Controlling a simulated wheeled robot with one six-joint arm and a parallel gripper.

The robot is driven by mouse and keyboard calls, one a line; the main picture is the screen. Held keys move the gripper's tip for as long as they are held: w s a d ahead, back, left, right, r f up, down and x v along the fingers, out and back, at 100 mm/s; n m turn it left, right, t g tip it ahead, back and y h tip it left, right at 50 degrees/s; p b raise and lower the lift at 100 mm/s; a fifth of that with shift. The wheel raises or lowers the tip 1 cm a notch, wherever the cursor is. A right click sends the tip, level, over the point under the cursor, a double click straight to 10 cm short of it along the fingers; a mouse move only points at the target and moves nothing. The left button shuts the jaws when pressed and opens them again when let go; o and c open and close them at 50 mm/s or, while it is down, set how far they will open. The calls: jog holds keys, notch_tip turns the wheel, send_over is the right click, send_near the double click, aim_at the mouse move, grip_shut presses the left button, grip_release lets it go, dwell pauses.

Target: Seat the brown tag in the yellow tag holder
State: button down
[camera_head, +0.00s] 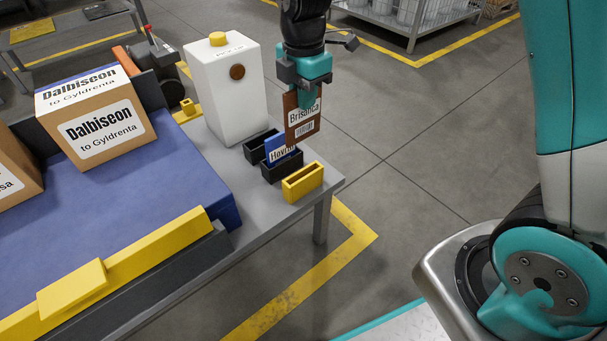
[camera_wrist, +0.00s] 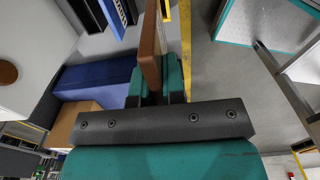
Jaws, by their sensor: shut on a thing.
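The brown tag (camera_head: 302,123) hangs upright from my gripper (camera_head: 306,92), its white label reading "Brisanca" with a barcode. My gripper is shut on the tag's upper part and holds it above the table's right edge. In the wrist view the tag (camera_wrist: 150,58) shows edge-on between the teal fingers (camera_wrist: 159,78). The yellow tag holder (camera_head: 302,182) stands at the table's front right corner, its slot empty. The tag is apart from it, higher and farther back. In the wrist view a bit of yellow (camera_wrist: 165,9) shows partly behind the tag.
Another black holder (camera_head: 256,148) is behind that. A white box machine (camera_head: 226,92) stands left of them. A conveyor (camera_head: 120,215) carries cartons. Floor right of the table is clear.

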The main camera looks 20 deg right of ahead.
aim_at(303, 139)
notch_tip(303, 139, down, 17)
jog(key=b, duration=0.5)
jog(key=shift+b, duration=0.4)
jog(key=shift+f, duration=0.2)
jog(key=c, duration=1.2)
grip_release()
notch_tip(303, 139, up, 12)
jog(key=p, duration=0.5)
jog(key=s+a+r+m+y, duration=0.1)
jog(key=s+r+m, duration=0.3)
jog(key=s, duration=0.4)
jog(key=s+a+r+m+y, duration=0.1)
jog(key=s+a+r+m, duration=0.1)
jog(key=s+r+m, duration=0.3)
jog(key=s+a+r+m+y, duration=0.1)
jog(key=s+r+m, duration=0.3)
jog(key=s, duration=0.7)
jog(key=shift+s+a+r+m+y, duration=0.15)
jog(key=shift+s+a+m+y, duration=0.2)
jog(key=shift+m+y, duration=0.35)
